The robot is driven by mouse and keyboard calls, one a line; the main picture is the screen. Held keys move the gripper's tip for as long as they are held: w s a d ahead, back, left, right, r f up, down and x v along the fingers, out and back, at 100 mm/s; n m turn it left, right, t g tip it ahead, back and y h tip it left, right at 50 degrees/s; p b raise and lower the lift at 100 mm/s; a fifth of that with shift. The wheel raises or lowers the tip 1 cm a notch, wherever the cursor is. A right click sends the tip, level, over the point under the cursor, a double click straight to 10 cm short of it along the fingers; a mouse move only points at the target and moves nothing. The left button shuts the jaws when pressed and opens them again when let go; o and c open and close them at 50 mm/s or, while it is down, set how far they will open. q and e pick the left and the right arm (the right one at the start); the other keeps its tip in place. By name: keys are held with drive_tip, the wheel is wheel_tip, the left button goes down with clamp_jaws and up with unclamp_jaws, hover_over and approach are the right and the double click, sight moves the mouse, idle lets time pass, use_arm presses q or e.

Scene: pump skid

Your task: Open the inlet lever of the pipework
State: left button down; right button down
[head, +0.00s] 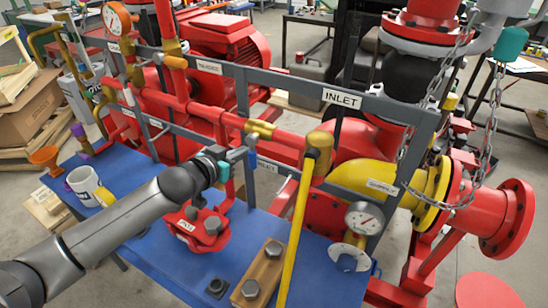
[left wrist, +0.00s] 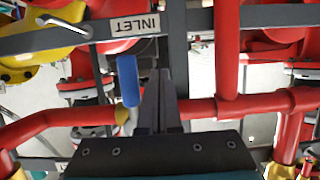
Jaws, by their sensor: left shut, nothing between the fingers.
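The inlet lever's blue handle (left wrist: 128,80) shows in the left wrist view, just left of my fingers, with its lower end near a brass valve body (left wrist: 122,114) on the red pipe. That brass valve (head: 262,129) also shows in the head view, below the INLET label (head: 341,98). The label is upside down in the left wrist view (left wrist: 133,25). My left gripper (head: 240,154) is in front of the pipe, left of the valve. In the left wrist view its fingers (left wrist: 158,78) are together and empty, beside the handle. I cannot tell whether they touch it. My right gripper is not in view.
A red flanged part (head: 200,230) and a wooden block with bolts (head: 258,272) sit on the blue bench (head: 325,270). A grey frame rail (head: 275,82) runs above the pipe. A white mug (head: 85,185) stands at left.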

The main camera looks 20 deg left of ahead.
use_arm(q)
drive_tip(key=shift+s+d+f+b, duration=0.15)
drive_tip(key=shift+d+f+b, duration=0.15)
drive_tip(key=shift+d, duration=0.35)
drive_tip(key=shift+s+d+f+b, duration=0.1)
drive_tip(key=shift+d+f+b, duration=0.1)
drive_tip(key=shift+d+b, duration=0.3)
drive_tip(key=shift+s+d, duration=0.1)
drive_tip(key=shift+d, duration=0.85)
drive_tip(key=d+r+p, duration=0.2)
drive_tip(key=d+p, duration=0.1)
drive_tip(key=p, duration=0.6)
approach(254, 163)
drive_tip(key=shift+w+d+r, duration=0.1)
drive_tip(key=shift+d+r, duration=0.25)
drive_tip(key=shift+d, duration=0.45)
drive_tip(key=shift+w+d+r, duration=0.15)
drive_tip(key=shift+d+r, duration=0.25)
drive_tip(key=shift+d, duration=0.45)
drive_tip(key=shift+w+d+r, duration=0.1)
drive_tip(key=shift+d+r, duration=0.25)
drive_tip(key=shift+d, duration=0.45)
